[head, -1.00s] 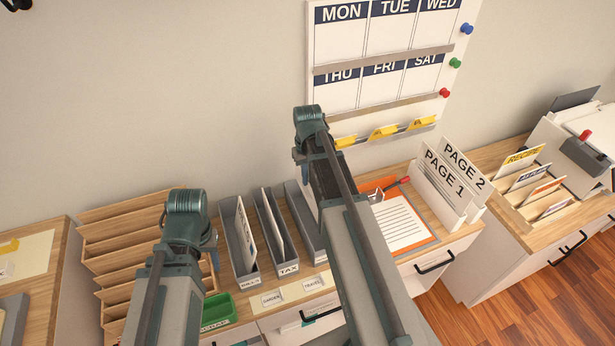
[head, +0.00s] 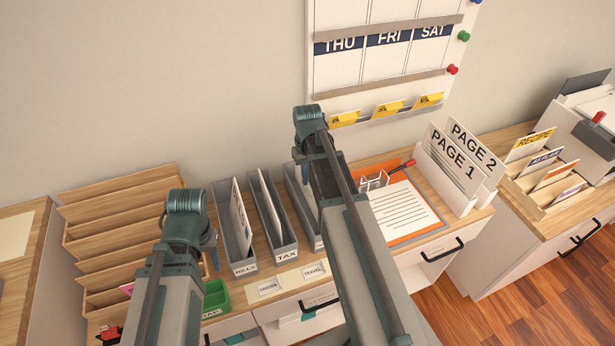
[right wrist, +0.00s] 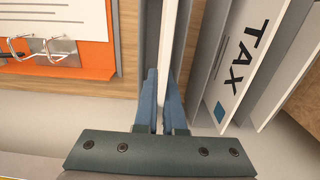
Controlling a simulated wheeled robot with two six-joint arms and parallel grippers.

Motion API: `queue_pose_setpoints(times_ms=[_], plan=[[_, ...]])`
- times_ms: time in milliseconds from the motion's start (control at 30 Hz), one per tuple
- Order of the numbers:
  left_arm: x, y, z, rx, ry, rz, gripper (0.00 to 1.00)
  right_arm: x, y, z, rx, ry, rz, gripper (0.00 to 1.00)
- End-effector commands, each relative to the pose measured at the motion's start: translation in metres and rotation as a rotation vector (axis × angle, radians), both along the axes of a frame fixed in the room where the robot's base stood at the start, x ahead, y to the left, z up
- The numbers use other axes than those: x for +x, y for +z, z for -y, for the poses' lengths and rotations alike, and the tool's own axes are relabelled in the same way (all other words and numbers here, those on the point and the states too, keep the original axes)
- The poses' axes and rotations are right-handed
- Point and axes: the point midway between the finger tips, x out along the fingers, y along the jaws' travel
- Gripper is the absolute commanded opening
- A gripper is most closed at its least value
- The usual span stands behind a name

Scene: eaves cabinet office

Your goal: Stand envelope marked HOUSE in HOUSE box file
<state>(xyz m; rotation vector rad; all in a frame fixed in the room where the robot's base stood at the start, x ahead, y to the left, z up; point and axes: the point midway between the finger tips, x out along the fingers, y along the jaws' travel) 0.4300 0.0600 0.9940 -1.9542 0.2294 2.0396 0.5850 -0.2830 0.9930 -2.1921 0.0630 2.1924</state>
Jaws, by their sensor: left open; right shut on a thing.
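My right gripper (right wrist: 162,78) is shut on a thin white envelope (right wrist: 168,45), seen edge-on in the right wrist view. The envelope stands between the grey walls of a box file (right wrist: 189,30) beside the TAX file. Its face and any marking are hidden. In the head view this third grey box file (head: 296,200) is partly covered by my right arm, and I cannot read its label. The TAX box file (head: 283,246) and BILLS box file (head: 243,262) stand to its left with papers in them. My left gripper (head: 211,243) is open, mostly hidden behind its arm, left of BILLS.
A wooden tiered rack (head: 120,215) stands left, with a green tray (head: 216,297) near it. Cards marked GARDEN (head: 269,287) and TRAVEL (head: 314,271) lie in front of the files. Right are an orange clipboard (head: 432,228) and PAGE 1 stand (head: 447,165).

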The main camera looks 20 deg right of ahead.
Motion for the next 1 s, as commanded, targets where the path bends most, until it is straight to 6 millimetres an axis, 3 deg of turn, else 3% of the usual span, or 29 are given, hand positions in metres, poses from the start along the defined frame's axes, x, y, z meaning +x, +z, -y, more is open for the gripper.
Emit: queue_pose_setpoints(times_ms=[33,533,1000], plan=[[0.0,-0.01,0.0,0.0,0.0,0.0,0.5,0.0,-0.01,0.0,0.0,0.0,0.0,0.0],[0.0,-0.056,0.0,0.0,0.001,0.0,0.5,0.0,-0.056,0.0,0.0,0.0,0.0,0.0],[0.0,-0.063,0.0,0.0,0.001,0.0,0.5,0.0,-0.063,0.0,0.0,0.0,0.0,0.0]])
